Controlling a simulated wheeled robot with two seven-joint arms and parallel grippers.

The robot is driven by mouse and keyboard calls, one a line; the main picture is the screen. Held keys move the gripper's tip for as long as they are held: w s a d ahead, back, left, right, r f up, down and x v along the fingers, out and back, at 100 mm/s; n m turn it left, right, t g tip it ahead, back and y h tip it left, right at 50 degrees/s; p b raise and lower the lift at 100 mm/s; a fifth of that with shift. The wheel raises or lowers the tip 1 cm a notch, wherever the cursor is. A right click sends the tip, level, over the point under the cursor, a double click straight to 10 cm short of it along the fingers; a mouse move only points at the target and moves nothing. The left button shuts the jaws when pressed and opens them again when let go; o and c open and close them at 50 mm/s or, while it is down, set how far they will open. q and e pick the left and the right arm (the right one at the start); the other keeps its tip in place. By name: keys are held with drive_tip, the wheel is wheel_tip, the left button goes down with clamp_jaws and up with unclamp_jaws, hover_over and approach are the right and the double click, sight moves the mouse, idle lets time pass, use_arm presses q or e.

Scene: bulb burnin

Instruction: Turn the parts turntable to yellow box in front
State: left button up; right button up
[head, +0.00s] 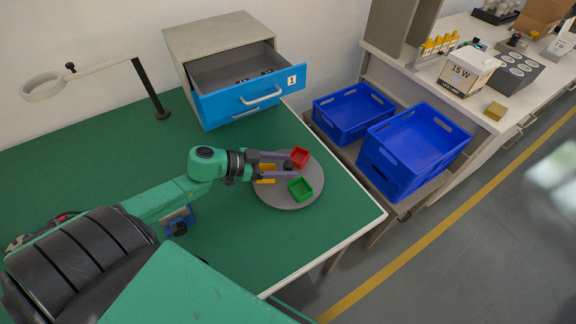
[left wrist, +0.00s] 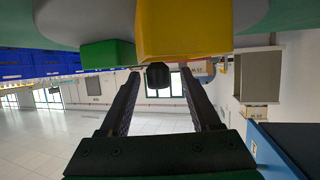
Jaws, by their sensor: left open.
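The parts turntable (head: 284,202) is a grey disc near the right corner of the green table. A red box (head: 300,157) sits at its far side and a green box (head: 301,189) at its front right. A yellow box (head: 265,181) is on its left side, mostly hidden by my left gripper (head: 290,165). The gripper is open and reaches over the disc from the left. In the left wrist view the yellow box (left wrist: 183,28) and green box (left wrist: 108,54) appear close, beyond the open fingers. A dark round piece (left wrist: 158,75) shows between the fingers; I cannot tell what it is.
A drawer unit (head: 235,70) with an open blue-fronted drawer stands behind the turntable. A magnifier lamp (head: 150,90) stands at the back left. Blue crates (head: 415,150) are right of the table. The table's right edge is close to the turntable.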

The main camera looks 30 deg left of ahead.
use_arm(q)
drive_tip(key=shift+w+d+f, duration=0.15)
drive_tip(key=shift+w+d, duration=0.25)
drive_tip(key=shift+d, duration=0.15)
clamp_jaws()
idle(1.0)
